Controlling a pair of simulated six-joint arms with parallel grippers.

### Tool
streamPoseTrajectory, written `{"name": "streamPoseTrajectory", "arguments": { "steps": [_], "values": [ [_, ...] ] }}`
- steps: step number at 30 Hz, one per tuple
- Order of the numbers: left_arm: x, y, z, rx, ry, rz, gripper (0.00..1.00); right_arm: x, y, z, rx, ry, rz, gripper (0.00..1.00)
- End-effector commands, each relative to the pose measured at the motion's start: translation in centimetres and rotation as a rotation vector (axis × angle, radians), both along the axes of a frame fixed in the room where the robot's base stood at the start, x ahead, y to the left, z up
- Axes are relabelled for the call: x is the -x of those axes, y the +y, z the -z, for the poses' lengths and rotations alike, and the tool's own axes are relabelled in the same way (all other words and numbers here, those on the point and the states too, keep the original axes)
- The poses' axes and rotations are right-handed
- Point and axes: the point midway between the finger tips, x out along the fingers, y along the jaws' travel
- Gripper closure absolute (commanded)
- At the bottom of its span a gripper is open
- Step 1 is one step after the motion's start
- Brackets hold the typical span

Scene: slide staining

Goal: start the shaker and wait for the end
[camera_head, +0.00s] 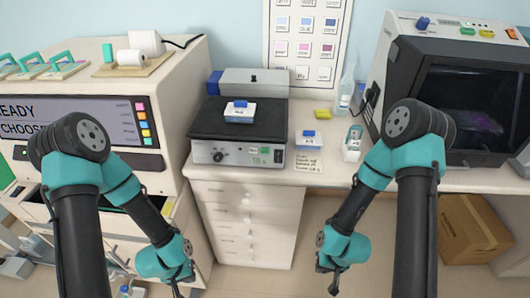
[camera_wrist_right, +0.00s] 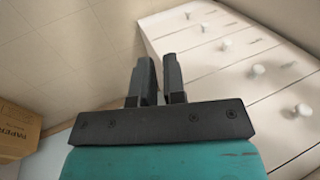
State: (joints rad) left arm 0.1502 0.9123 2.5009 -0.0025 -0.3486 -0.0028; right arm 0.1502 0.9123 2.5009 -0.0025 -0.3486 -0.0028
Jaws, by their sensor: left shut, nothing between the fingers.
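The shaker (camera_head: 238,128) stands on the bench, a grey body with a black platform. A small white box with a blue top (camera_head: 240,112) sits on the platform. The shaker's front has a dark knob (camera_head: 217,156), a small green patch and a small display (camera_head: 264,150) too small to read. My left gripper (camera_head: 178,291) is shut and empty, low at the bottom edge, below and left of the shaker. My right gripper (camera_head: 333,289) hangs low in front of the bench, away from the shaker. In the right wrist view its fingers (camera_wrist_right: 160,72) are close together with a narrow gap, nothing visible between them.
A machine with a screen (camera_head: 75,118) stands left, a dark-windowed device (camera_head: 460,95) right. Drawers (camera_head: 247,222) are below.

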Motion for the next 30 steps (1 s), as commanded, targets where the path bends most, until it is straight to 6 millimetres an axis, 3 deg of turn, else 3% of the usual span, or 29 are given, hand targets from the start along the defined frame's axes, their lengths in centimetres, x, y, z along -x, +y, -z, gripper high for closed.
{"name": "streamPoseTrajectory", "arguments": {
  "steps": [3,30],
  "values": [
    [0.0,0.0,0.0,0.0,0.0,0.0,1.0,0.0,0.0,0.0,0.0,0.0,0.0,1.0],
    [0.0,0.0,0.0,0.0,0.0,0.0,1.0,0.0,0.0,0.0,0.0,0.0,0.0,1.0]
  ]
}}
